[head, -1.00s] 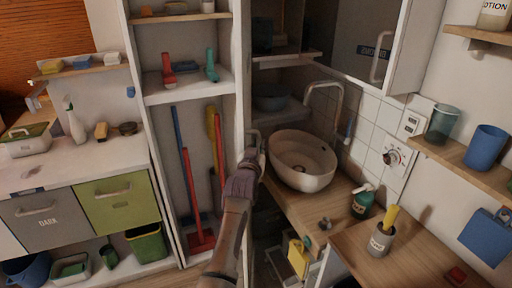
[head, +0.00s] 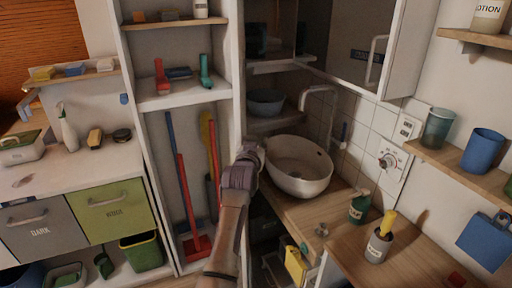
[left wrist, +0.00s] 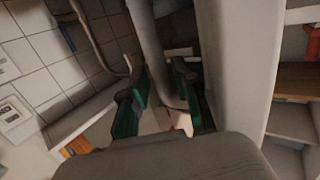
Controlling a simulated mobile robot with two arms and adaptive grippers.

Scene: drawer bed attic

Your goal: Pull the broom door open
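The broom closet stands open left of centre in the head view, with a red broom (head: 187,205) and a blue-handled one inside. A pale upright panel (head: 240,85), which looks like the broom door seen nearly edge-on, runs along its right side. My left gripper (head: 252,156) is at this panel, beside the sink. In the left wrist view, a grey curved bar (left wrist: 152,45), which looks like the door handle, passes between its green-padded fingers (left wrist: 162,100). They appear closed around it, with the pale panel (left wrist: 238,60) just to the right. My right gripper is not in view.
The round sink (head: 298,168) and wooden counter (head: 300,215) lie close to the right of my left gripper. A soap bottle (head: 359,207) and grey cup (head: 377,247) stand farther right. Drawers (head: 112,210) and a green bin (head: 142,252) are at left.

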